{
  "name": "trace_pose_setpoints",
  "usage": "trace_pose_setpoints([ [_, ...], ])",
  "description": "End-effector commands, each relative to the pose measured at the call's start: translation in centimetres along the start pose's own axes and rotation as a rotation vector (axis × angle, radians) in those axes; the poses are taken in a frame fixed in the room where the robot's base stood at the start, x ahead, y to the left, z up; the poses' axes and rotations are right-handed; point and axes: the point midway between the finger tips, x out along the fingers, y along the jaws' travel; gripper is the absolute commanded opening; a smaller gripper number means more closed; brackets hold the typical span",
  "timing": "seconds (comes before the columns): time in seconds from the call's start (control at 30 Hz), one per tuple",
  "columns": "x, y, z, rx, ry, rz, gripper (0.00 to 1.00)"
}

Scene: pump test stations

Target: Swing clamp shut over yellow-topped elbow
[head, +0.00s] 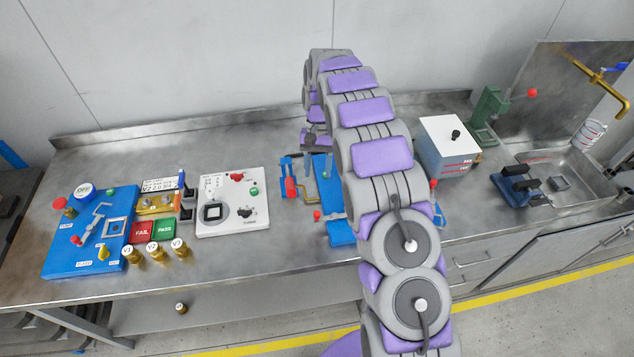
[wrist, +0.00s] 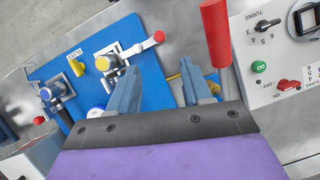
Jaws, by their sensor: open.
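My gripper (wrist: 160,74) is open in the wrist view, its two grey-blue fingers spread over the edge of a blue station board (wrist: 172,55) with nothing clearly between them. A long red handle (wrist: 215,35) stands just beyond the right finger, on the side of the white panel. It also shows in the head view (head: 291,188), left of my arm. A small yellow part (wrist: 103,64) is on the board left of the fingers. Another bit of yellow shows behind the right finger. The clamp's jaw is hidden or not clear.
A white panel with knobs (head: 232,228) stands left of the blue station board (head: 341,232). Another blue board (head: 88,262) is farther left. A white box (head: 447,150), a green press (head: 489,112) and a sink (head: 590,175) are to the right. My arm hides part of the station.

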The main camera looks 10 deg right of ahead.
Motion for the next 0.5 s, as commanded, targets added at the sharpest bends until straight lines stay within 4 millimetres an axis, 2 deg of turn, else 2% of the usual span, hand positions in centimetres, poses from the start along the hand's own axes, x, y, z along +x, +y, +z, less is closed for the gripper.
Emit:
trace_pose_setpoints([
  [0.03, -0.9, 0.0, -0.1, 0.000, 0.005, -0.001, 0.49],
  [0.2, -2.5, -0.1, -0.1, -0.001, 0.003, 0.000, 0.49],
  [0.5, -3.5, 0.0, 0.0, -0.001, 0.001, 0.000, 0.49],
])
